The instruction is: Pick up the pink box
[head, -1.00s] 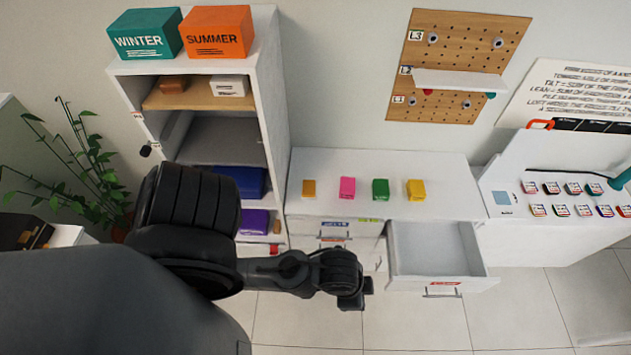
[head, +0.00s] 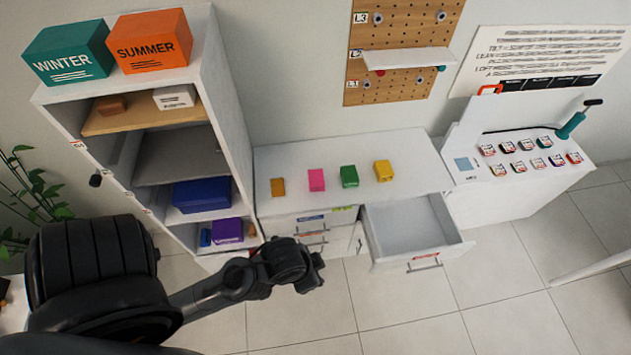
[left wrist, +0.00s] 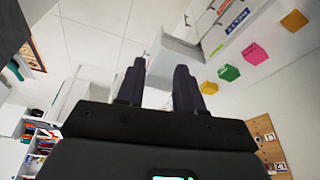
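The pink box (head: 316,180) stands upright on the white counter top (head: 405,170), between an orange-brown box (head: 278,187) and a green box (head: 349,176). A yellow box (head: 383,171) is further right. The pink box also shows in the left wrist view (left wrist: 255,53), at the upper right. My left gripper (head: 312,278) is in front of the counter, below the pink box in the picture and apart from it. In the left wrist view its two fingers (left wrist: 158,85) are spread with nothing between them. My right gripper is in neither view.
A drawer (head: 415,235) stands open and empty at the counter's right front. An open white wardrobe (head: 222,95) with boxes on its shelves stands at the left. A pegboard (head: 405,90) hangs behind. Floor in front is largely clear.

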